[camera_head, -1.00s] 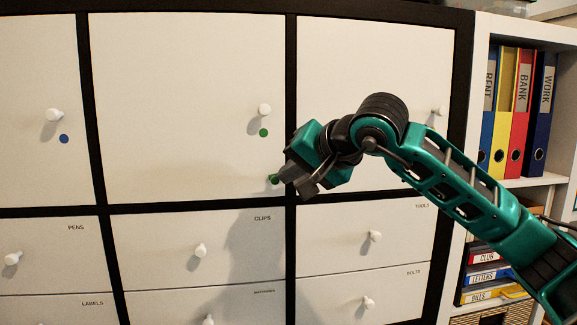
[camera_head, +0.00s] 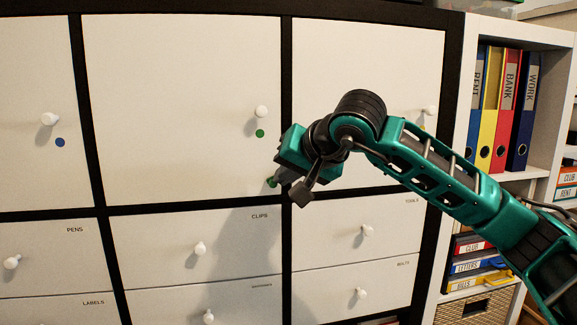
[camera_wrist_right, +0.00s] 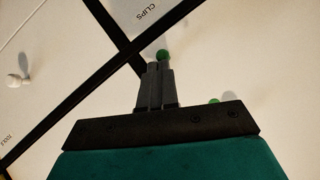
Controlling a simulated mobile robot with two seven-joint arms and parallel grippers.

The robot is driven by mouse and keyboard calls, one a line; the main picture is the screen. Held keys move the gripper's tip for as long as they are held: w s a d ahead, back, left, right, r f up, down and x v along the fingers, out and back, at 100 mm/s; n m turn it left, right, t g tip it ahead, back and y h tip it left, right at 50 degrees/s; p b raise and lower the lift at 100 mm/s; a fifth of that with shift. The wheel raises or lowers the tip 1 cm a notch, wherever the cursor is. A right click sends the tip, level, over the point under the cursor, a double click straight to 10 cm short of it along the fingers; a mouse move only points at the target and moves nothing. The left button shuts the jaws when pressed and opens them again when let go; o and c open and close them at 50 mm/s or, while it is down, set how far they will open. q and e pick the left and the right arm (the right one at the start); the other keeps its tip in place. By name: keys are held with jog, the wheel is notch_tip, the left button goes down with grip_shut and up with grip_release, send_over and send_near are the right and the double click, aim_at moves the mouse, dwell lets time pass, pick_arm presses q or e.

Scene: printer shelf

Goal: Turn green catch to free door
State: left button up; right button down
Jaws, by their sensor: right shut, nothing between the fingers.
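The green catch (camera_head: 271,183) is a small green piece at the lower right corner of the large middle white door (camera_head: 180,100), by the dark frame. It also shows in the right wrist view (camera_wrist_right: 162,54), just beyond my fingertips. My right gripper (camera_head: 281,179) is at the catch from its right side, fingers together with nothing between them; they also show in the right wrist view (camera_wrist_right: 158,68). The fingertips look very close to the catch; I cannot tell if they touch. The door looks closed. My left gripper is out of view.
The door's white knob (camera_head: 261,111) sits above a green dot (camera_head: 259,133). A blue dot (camera_head: 60,142) marks the left door. Drawers with knobs, such as the CLIPS drawer (camera_head: 170,245), lie below. Binders (camera_head: 505,105) stand on the right shelf.

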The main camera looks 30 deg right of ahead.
pick_arm(q)
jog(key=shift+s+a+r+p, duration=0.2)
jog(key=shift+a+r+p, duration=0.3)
jog(key=shift+p, duration=0.3)
pick_arm(e)
jog(key=shift+a+n+g+h, duration=0.1)
jog(key=shift+n+g+h, duration=0.2)
jog(key=shift+n+h, duration=0.3)
pick_arm(q)
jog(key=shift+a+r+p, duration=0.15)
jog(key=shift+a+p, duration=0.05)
jog(key=shift+p, duration=0.1)
pick_arm(e)
jog(key=shift+f+h, duration=0.1)
jog(key=shift+h, duration=0.3)
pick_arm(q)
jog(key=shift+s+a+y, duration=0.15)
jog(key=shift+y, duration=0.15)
pick_arm(e)
jog(key=shift+a+f+n+h, duration=0.1)
jog(key=shift+n+h, duration=0.2)
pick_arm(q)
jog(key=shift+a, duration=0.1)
pick_arm(e)
jog(key=shift+f+g, duration=0.15)
jog(key=shift+g, duration=0.15)
